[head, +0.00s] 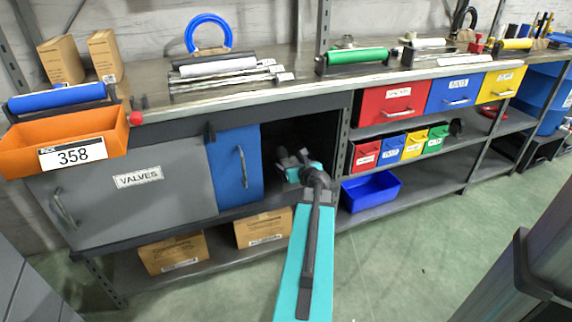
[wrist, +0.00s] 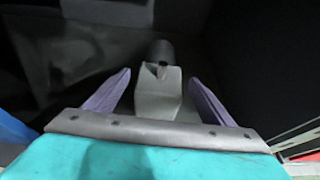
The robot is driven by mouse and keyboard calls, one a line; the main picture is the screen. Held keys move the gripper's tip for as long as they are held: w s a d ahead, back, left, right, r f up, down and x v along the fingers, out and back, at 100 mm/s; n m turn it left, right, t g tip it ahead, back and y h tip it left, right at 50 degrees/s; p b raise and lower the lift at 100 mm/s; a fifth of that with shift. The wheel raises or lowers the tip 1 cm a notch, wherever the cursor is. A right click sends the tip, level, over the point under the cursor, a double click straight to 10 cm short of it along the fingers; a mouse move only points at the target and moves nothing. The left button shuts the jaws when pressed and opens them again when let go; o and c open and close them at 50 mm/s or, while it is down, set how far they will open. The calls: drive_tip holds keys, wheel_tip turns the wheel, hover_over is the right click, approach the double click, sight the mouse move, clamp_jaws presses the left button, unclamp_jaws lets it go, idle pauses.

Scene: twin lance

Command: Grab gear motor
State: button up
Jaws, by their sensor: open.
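The gear motor (wrist: 157,92) looks like a light grey block with a dark round cylinder at its far end. In the wrist view it sits between the two purple fingers of my gripper (wrist: 160,76). The fingers are spread, with a gap on each side of the motor. In the head view my arm reaches into the dark open compartment of the bench, and my gripper (head: 292,166) is inside it. Grey parts show there, but I cannot tell motor from gripper at that size.
A blue sliding door (head: 236,168) stands left of the opening, and a shelf post (head: 342,135) stands to its right. An orange bin marked 358 (head: 62,142) is at the left. A blue bin (head: 371,190) sits on the lower shelf. The green floor in front is clear.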

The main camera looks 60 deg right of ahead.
sight(288, 161)
drive_tip(key=shift+b+x, duration=0.8)
drive_tip(key=shift+x, duration=1.75)
drive_tip(key=shift+c, duration=0.6)
drive_tip(key=c, duration=1.8)
clamp_jaws()
drive_tip(key=shift+r, duration=0.2)
